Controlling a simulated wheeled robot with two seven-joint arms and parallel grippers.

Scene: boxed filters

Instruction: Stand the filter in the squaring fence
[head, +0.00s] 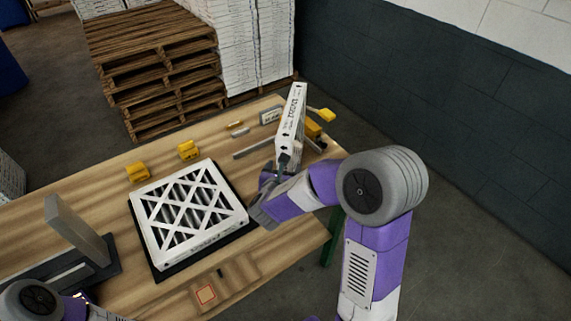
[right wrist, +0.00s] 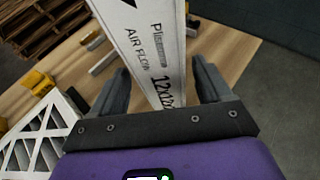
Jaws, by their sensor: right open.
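A white printed filter (head: 292,115) stands on edge near the table's far right corner, beside low grey rails (head: 254,146) that look like the squaring fence. The right wrist view shows its narrow printed side (right wrist: 158,50). My right gripper (head: 283,160) is at the filter's near end. Its open fingers (right wrist: 160,88) are on either side of the filter, with gaps visible. The filter's foot and its contact with the rails are mostly hidden.
Another filter (head: 190,212) with a white lattice lies flat on a black mat (head: 236,233). A grey upright plate on a dark base (head: 113,247) stands at left. Yellow blocks (head: 188,150) and a small box (head: 270,115) are behind. Pallets (head: 150,60) stand beyond the table.

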